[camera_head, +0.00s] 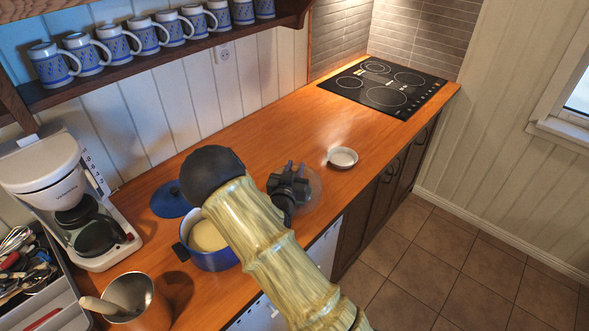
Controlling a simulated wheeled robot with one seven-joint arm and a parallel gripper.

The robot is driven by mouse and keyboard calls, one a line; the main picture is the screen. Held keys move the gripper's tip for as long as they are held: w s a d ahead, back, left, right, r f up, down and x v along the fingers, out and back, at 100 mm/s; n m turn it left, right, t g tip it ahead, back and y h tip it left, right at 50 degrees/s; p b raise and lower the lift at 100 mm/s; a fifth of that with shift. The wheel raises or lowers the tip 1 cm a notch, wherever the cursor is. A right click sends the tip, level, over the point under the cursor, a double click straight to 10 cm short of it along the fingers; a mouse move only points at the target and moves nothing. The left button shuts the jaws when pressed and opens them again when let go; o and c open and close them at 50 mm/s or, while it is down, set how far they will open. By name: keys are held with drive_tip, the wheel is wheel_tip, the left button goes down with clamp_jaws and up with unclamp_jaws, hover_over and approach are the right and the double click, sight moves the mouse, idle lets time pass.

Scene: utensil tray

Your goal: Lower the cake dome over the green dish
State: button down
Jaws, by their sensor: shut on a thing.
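The cake dome (313,191) is clear and see-through, and only its right part shows beside my gripper, above the wooden counter near its front edge. My gripper (289,186) is dark and shut on the dome; the exact grip point is hard to make out. I cannot make out a green dish; my arm hides part of the counter left of the gripper. Whether the dome touches the counter or hangs above it, I cannot tell.
A small white dish (342,157) lies just beyond the dome. A blue pot (212,259), blue lid (170,198), coffee maker (75,200), copper-coloured container (145,305) and utensil tray (62,303) stand left. The counter (285,122) is clear toward the black cooktop (384,86).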

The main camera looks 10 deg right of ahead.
drive_tip(key=shift+f+b, duration=0.5)
idle(0.3)
drive_tip(key=c, duration=1.1)
unclamp_jaws()
drive_tip(key=shift+r+p, duration=1.45)
drive_tip(key=shift+r, duration=1.1)
